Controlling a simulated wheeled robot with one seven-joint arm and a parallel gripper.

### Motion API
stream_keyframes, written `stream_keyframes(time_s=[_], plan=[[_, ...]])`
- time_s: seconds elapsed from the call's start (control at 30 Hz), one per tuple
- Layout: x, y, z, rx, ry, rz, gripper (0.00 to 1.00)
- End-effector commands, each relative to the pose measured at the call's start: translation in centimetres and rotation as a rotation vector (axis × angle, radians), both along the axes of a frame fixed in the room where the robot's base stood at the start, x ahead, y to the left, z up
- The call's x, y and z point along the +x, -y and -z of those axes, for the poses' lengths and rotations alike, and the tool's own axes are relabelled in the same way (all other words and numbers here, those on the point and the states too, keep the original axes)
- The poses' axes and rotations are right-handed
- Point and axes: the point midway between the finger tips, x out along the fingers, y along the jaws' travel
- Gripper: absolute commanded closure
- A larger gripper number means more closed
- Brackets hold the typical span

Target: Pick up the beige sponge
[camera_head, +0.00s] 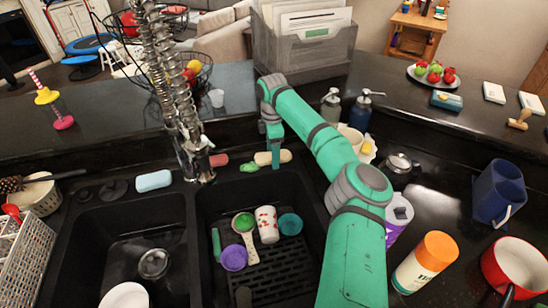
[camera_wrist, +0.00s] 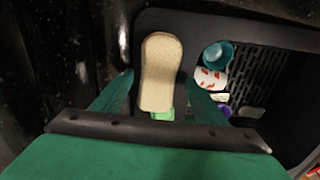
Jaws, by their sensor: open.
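The beige sponge (camera_head: 262,158) lies on the dark ledge behind the right sink basin. In the wrist view, the sponge (camera_wrist: 160,65) is long and rounded, and its lower part sits between my two green fingers. My gripper (camera_head: 274,158) points down at the sponge, and one finger covers part of it in the head view. In the wrist view, my gripper (camera_wrist: 158,84) is open, with a finger on each side of the sponge. I cannot tell whether either finger touches it.
A green item (camera_head: 249,167) lies close to the sponge. A pink-red item (camera_head: 219,160) and the faucet (camera_head: 180,100) stand to the left. Soap bottles (camera_head: 361,110) stand to the right. The right basin holds a patterned cup (camera_head: 267,224) and several other items.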

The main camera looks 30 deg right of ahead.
Motion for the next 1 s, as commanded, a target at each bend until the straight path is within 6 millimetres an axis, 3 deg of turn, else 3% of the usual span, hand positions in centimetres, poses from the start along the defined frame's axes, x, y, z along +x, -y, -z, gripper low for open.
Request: stream_keyframes(time_s=[0.13, 0.3, 0.33, 0.77, 1.0], plan=[[0.1, -0.1, 0.0, 0.0, 0.0, -0.002, 0.34], [0.1, -0.2, 0.0, 0.0, 0.0, -0.003, 0.74], [0.1, -0.2, 0.0, 0.0, 0.0, -0.003, 0.77], [0.1, -0.3, -0.3, 0.0, 0.0, -0.004, 0.77], [0.4, -0.8, -2.9, 0.001, 0.003, -0.012, 0.77]])
